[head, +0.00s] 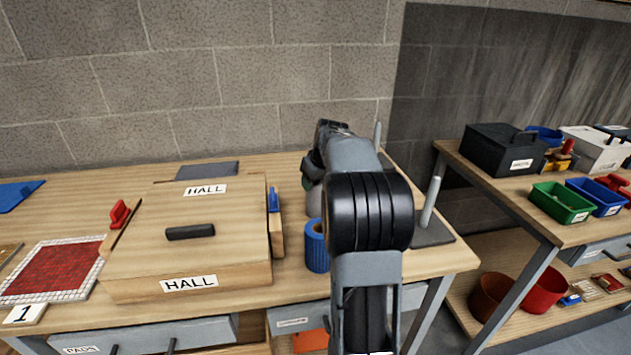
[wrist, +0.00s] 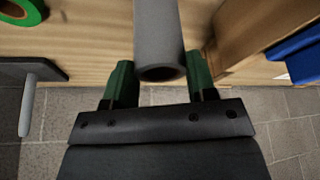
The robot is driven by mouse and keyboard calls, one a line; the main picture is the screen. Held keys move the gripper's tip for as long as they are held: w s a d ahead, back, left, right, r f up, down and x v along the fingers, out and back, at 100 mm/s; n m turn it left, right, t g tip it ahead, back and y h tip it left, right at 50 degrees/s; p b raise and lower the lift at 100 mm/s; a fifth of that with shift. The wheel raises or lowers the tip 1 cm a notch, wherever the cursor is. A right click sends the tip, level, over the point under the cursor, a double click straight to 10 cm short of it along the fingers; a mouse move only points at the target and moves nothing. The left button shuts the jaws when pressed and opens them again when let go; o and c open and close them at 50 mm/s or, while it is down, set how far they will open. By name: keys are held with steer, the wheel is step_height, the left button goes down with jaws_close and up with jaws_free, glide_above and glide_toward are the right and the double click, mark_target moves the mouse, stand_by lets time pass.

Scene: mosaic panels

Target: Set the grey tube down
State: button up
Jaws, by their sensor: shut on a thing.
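The grey tube (wrist: 158,35) is between the green fingers of my gripper (wrist: 161,85) in the wrist view, with its open round end towards the camera. My gripper is shut on it. The table top shows behind the tube; I cannot tell whether the tube touches it. In the head view my own arm hides most of the gripper, and a small grey part of what looks like the tube (head: 315,203) shows left of the arm, above a blue ribbed cylinder (head: 317,246).
A plate with an upright rod (head: 433,205) stands to the right. A green roll (wrist: 20,10) lies on the table. A side table (head: 500,185) holds bins.

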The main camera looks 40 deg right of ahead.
steer(key=shift+f, duration=0.15)
steer(key=o, duration=1.1)
steer(key=shift+o, duration=0.2)
steer(key=v, duration=1.2)
steer(key=s+a+f, duration=0.3)
steer(key=a, duration=0.6)
steer(key=s+a+f, duration=0.3)
steer(key=a, duration=0.5)
steer(key=s+a+f+g, duration=0.1)
steer(key=s+a+f, duration=0.7)
steer(key=s+f, duration=0.1)
steer(key=shift+s+a+f+n+p, duration=0.25)
steer(key=shift+s+a+n+p, duration=0.1)
steer(key=shift+s, duration=0.55)
